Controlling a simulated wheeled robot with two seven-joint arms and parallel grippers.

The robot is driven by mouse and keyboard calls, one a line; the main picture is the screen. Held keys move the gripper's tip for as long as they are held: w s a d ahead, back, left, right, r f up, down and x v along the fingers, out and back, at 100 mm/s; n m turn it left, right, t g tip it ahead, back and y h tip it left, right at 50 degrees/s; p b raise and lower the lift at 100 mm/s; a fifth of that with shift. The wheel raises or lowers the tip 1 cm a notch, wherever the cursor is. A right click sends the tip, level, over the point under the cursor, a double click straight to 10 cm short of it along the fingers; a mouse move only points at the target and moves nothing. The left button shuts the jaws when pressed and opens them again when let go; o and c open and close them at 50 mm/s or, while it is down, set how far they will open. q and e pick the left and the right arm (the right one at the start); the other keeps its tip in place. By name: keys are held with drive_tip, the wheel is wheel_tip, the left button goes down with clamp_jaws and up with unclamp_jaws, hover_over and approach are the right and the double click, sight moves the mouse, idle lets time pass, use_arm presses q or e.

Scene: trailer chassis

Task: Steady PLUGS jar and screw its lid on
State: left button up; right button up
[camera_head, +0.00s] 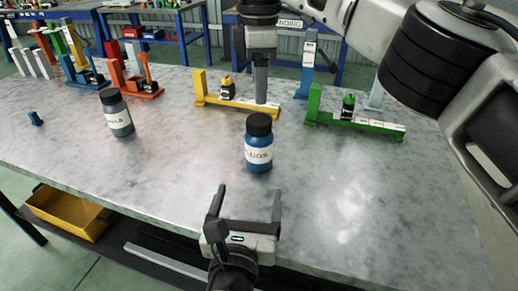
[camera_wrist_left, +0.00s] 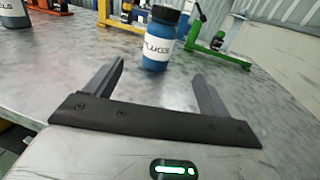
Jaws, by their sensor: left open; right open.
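The blue PLUGS jar (camera_head: 258,155) stands upright on the grey table with its black lid (camera_head: 259,124) on top. In the left wrist view the jar (camera_wrist_left: 157,52) and its lid (camera_wrist_left: 166,14) are beyond the fingertips. Whether the lid is tight cannot be told. My left gripper (camera_head: 249,191) is open and empty at the table's front edge, in front of the jar and apart from it, fingers pointing toward it. My right gripper (camera_head: 261,90) points down behind the jar, near the yellow stand; it is seen edge-on, with nothing visible in it.
A second dark jar (camera_head: 117,116) with a black lid stands to the left. A yellow stand (camera_head: 238,102) and a green stand (camera_head: 350,123) are behind the PLUGS jar; orange (camera_head: 137,84) and blue stands are further left. A small blue part (camera_head: 35,118) lies far left. Table around the jar is clear.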

sight(257, 152)
use_arm(q)
drive_tip(key=w, duration=0.5)
drive_tip(key=w+d, duration=0.1)
drive_tip(key=w, duration=0.9)
drive_tip(key=shift+d, duration=0.4)
use_arm(e)
drive_tip(key=shift+w, duration=0.1)
